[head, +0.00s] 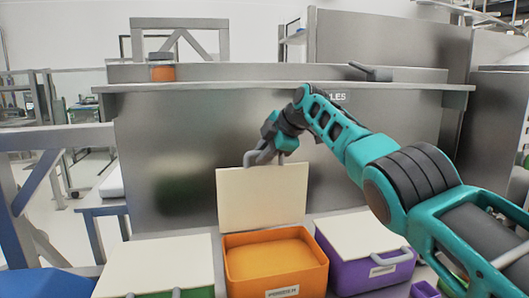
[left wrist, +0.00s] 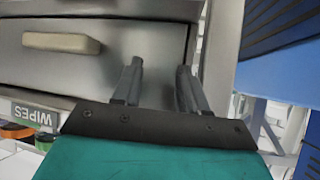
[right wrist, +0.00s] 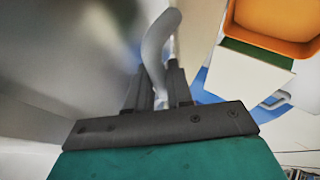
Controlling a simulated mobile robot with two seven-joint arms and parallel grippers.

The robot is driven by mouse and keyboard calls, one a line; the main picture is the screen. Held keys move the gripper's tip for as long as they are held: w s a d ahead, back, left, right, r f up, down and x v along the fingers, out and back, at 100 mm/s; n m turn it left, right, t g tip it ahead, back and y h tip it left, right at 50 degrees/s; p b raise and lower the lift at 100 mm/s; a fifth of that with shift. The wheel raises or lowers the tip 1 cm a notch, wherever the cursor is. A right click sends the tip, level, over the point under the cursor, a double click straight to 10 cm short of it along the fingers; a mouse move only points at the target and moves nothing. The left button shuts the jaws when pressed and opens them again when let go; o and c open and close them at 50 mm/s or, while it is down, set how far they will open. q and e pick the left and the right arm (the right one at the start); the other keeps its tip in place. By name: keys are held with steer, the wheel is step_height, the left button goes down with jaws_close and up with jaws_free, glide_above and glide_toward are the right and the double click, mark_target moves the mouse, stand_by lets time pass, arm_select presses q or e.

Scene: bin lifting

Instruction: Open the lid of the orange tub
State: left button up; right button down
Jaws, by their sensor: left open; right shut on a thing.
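The orange tub (head: 277,284) stands at the bottom centre of the head view, between a green and a purple tub. Its cream lid (head: 262,200) stands raised, near upright, at the tub's back edge, so the orange inside shows. My right gripper (head: 262,158) is at the top of the lid, shut on its grey handle. In the right wrist view the curved handle (right wrist: 155,50) passes between the fingers (right wrist: 157,82). The orange tub (right wrist: 277,14) shows at the upper right there. My left gripper (left wrist: 159,70) shows only in the left wrist view, open and empty.
The purple tub (head: 371,273) and the green tub (head: 177,294) have cream lids lying closed. A grey metal wall (head: 165,150) with a shelf stands close behind. A small orange container (head: 162,72) is on the shelf. A blue frame (head: 95,210) stands at left.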

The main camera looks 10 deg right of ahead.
steer(key=c, duration=1.1)
jaws_free()
steer(key=shift+s+f, duration=0.1)
steer(key=shift+f, duration=0.4)
steer(key=b+v, duration=0.5)
steer(key=v, duration=0.8)
steer(key=shift+r+b, duration=0.3)
steer(key=shift+r, duration=0.35)
